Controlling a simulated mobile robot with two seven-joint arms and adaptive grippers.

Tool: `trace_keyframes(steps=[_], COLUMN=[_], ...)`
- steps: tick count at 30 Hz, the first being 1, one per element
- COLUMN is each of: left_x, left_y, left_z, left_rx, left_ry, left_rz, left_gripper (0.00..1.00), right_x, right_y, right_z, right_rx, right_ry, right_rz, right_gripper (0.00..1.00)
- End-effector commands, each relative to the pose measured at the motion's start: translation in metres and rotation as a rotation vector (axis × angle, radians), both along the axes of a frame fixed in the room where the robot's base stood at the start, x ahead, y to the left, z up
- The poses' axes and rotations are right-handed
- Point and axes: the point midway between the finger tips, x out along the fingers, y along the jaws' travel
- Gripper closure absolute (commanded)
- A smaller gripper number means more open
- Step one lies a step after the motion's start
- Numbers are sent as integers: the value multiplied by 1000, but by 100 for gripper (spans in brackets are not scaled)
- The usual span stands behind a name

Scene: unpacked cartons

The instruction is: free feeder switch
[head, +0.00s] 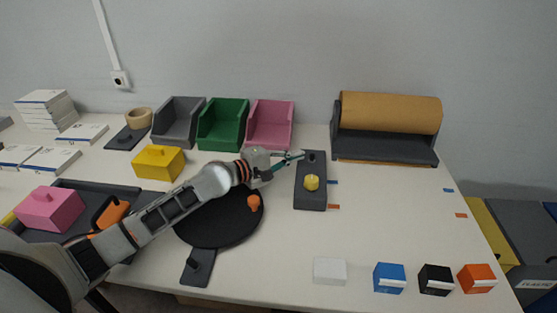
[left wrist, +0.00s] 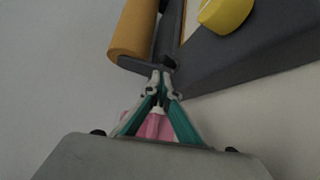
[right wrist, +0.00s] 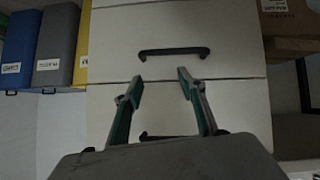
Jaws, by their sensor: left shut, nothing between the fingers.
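A dark grey switch box (head: 311,196) lies on the table right of the black round plate. It carries a yellow knob (head: 312,183) and a small black switch (head: 311,157) near its far end. My left gripper (head: 301,155) is shut and empty, its tips beside the black switch; I cannot tell whether they touch. In the left wrist view the shut fingertips (left wrist: 163,76) sit just below a small black part (left wrist: 167,63), with the yellow knob (left wrist: 227,10) beyond. My right gripper (right wrist: 154,84) is open and empty, facing drawers with black handles (right wrist: 174,51), away from the switch box.
A black round plate (head: 210,228) with an orange knob (head: 254,203) lies under my left arm. Grey, green (head: 223,125) and pink bins and a brown paper roll (head: 390,111) stand behind. Small white, blue, black and orange boxes (head: 477,279) line the front right. Table right of the switch box is mostly clear.

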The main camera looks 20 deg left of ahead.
Motion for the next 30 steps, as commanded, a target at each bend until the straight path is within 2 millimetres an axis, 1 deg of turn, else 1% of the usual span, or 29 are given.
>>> trace_keyframes(steps=[1,6,9,12,15,18,30], left_x=[-10,-39,-53,-63,-70,-73,-73], left_y=[7,26,34,42,45,47,47], left_z=[-1,5,9,11,12,14,14], left_rx=[3,4,4,2,1,1,1], left_ry=[2,2,1,0,0,-1,-1], left_rz=[0,0,-1,1,0,0,0], left_gripper=[100,100,100,100,100,100,100], right_x=[1,1,1,2,2,2,2], right_y=[0,0,0,0,0,0,0], right_z=[1,1,1,1,1,1,1], right_rx=[0,0,0,0,0,0,0], right_ry=[-1,-2,-3,-3,-3,-3,-3], right_rz=[-1,-1,-1,-1,-1,-1,-1], right_gripper=[60,60,60,60,60,60,60])
